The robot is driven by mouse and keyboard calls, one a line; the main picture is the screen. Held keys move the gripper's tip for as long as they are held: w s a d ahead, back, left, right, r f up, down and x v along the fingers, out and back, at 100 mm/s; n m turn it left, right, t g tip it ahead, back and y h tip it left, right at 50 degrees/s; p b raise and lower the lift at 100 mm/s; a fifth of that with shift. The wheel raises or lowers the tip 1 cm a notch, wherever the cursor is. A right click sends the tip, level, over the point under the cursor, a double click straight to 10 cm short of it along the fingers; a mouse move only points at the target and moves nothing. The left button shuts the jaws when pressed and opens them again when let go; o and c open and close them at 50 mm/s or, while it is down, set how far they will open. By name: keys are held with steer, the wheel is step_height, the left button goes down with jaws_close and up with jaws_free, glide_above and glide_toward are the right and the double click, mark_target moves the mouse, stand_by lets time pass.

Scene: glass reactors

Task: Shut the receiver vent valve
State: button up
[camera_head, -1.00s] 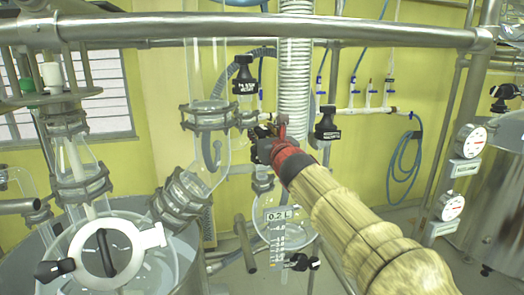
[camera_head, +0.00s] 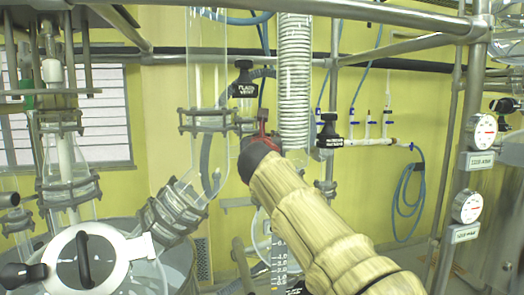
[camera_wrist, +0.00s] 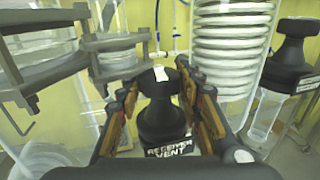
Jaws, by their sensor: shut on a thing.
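The receiver vent valve (camera_wrist: 160,118) has a black knob with a white mark on its top and a label reading "RECEIVER VENT". It stands upright between the two fingers of my gripper (camera_wrist: 158,82) in the wrist view. The gripper is shut on the knob, one finger on each side. In the head view my gripper (camera_head: 260,138) is beside the white coiled column, and my arm hides most of it and the valve.
A black flash vent knob (camera_head: 243,82) sits above and left of my gripper. Another black knob (camera_head: 330,132) is to the right, also seen in the wrist view (camera_wrist: 292,55). The coiled column (camera_head: 294,85) and glass pipe (camera_head: 206,70) stand close by. A metal rail (camera_head: 380,12) crosses above.

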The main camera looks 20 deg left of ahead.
steer(key=shift+a+h, duration=0.1)
steer(key=shift+h, duration=0.2)
steer(key=shift+r+m+t+h, duration=0.1)
steer(key=shift+m+t+h, duration=0.2)
steer(key=shift+m+h, duration=0.8)
steer(key=m+h+p, duration=0.1)
steer(key=h+p, duration=0.2)
steer(key=shift+r+m, duration=0.2)
steer(key=shift+m, duration=0.2)
steer(key=m+h+p, duration=0.3)
steer(key=h+p, duration=0.2)
steer(key=p, duration=0.2)
steer(key=shift+p, duration=0.55)
steer(key=shift+f+m+g+h+p, duration=0.2)
steer(key=shift+m+g+h+p, duration=0.35)
steer(key=shift+h+p, duration=0.3)
steer(key=o, duration=0.9)
steer(key=shift+c, duration=0.2)
